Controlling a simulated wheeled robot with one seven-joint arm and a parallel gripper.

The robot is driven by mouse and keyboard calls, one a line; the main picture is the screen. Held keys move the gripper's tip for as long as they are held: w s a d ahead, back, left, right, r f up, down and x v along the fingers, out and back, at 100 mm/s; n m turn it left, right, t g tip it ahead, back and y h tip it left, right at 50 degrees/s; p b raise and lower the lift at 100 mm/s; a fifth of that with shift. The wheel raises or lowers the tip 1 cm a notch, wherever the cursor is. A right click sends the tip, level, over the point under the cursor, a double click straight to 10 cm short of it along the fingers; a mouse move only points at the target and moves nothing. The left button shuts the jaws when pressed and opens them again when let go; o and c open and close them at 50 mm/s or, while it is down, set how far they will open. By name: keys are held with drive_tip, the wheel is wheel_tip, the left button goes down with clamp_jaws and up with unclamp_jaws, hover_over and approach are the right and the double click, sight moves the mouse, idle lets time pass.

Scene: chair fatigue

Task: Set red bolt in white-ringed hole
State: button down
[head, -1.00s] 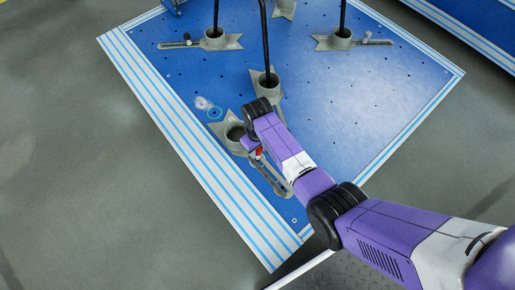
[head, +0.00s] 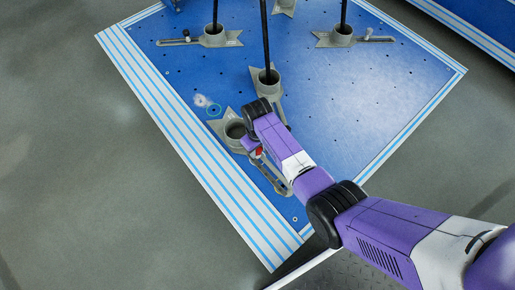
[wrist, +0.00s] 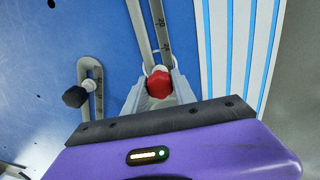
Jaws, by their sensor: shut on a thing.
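The red bolt (wrist: 158,84) is between my gripper's fingers (wrist: 157,92) in the wrist view, and the fingers are shut on it. In the head view a small part of the red bolt (head: 259,152) shows beside my purple wrist. A pale white ring (wrist: 158,69) shows just behind the bolt head, at the slotted grey bracket. The bolt covers most of the ring and any hole inside it. I cannot tell whether the bolt's shank is in the hole. In the head view the slotted bracket (head: 284,188) lies partly under my wrist.
A grey cup-like clamp (head: 234,132) stands left of my wrist. Several clamps with black upright rods (head: 265,40) stand on the blue plate (head: 330,95). A black-knobbed bolt (wrist: 76,96) sits at another slotted bracket.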

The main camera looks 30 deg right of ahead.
drive_tip(key=shift+f+b, duration=0.8)
drive_tip(key=shift+f, duration=0.3)
drive_tip(key=c, duration=0.9)
unclamp_jaws()
drive_tip(key=shift+c, duration=0.2)
wheel_tip(320, 180, up, 8)
drive_tip(key=p, duration=0.5)
